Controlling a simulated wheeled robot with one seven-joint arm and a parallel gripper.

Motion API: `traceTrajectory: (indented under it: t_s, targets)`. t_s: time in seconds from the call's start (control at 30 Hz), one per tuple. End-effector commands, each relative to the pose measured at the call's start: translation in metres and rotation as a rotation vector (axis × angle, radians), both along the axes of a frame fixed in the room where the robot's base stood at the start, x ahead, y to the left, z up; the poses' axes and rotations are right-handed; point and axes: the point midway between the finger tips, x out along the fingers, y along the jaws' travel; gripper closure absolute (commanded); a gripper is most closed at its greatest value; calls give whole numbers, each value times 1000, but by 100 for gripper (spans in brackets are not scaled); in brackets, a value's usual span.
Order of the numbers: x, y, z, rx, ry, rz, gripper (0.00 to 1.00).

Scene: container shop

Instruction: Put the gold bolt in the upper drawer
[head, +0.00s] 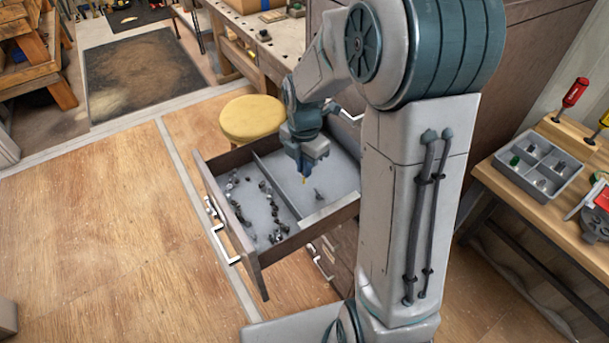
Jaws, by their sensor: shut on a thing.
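The upper drawer (255,264) is pulled open, with a divider (276,187) splitting it into compartments. My gripper (304,177) is over the drawer's right-hand compartment, pointing down. A small gold piece, the gold bolt (304,181), shows at its fingertips, and the gripper is shut on it. The bolt looks to be above the drawer floor; the exact gap cannot be told. A small dark bolt (318,194) stands in the same compartment near the gripper. Several dark and silver bolts (277,237) lie in the left compartment.
A lower drawer front (320,262) shows under the open one. A yellow stool (250,118) stands close behind the drawer. On the right, a wooden bench (490,178) holds a grey sectioned tray (515,176) with small parts, and screwdrivers (573,93). The floor at left is clear.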

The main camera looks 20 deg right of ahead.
Motion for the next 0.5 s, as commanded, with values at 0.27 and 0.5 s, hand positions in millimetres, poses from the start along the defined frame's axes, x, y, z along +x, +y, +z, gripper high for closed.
traceTrajectory:
  t_s: [0.27,0.5]
  targets:
    - [-1,0,-35,-1,3,1,100]
    - [0,0,-40,-1,-1,1,100]
